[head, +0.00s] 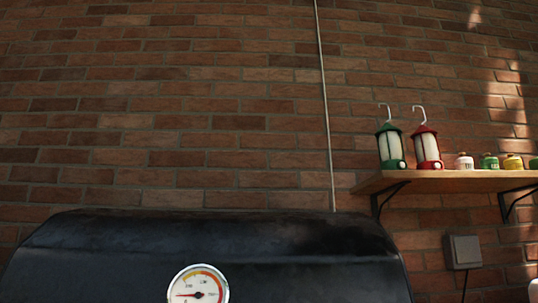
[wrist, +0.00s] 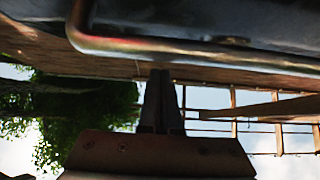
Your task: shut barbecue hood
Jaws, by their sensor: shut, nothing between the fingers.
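The black barbecue hood (head: 200,248) fills the bottom of the head view, its front with a round dial gauge (head: 198,287) facing me. Its lower edge is out of that view, so I cannot tell how far it is open. In the wrist view a dark surface, likely the hood (wrist: 240,18), runs along the top, with a metal handle bar (wrist: 200,48) across it. My gripper (wrist: 160,75) is shut and empty. Its fingertips show just below the bar in the picture; I see no clear contact. My gripper is not in the head view.
A brick wall (head: 180,120) stands behind the barbecue. A wooden shelf (head: 450,181) at right carries a green lantern (head: 390,148), a red lantern (head: 426,148) and small pots. A grey wall box (head: 463,252) is below it. A trellis (wrist: 235,125) and foliage (wrist: 85,115) show in the wrist view.

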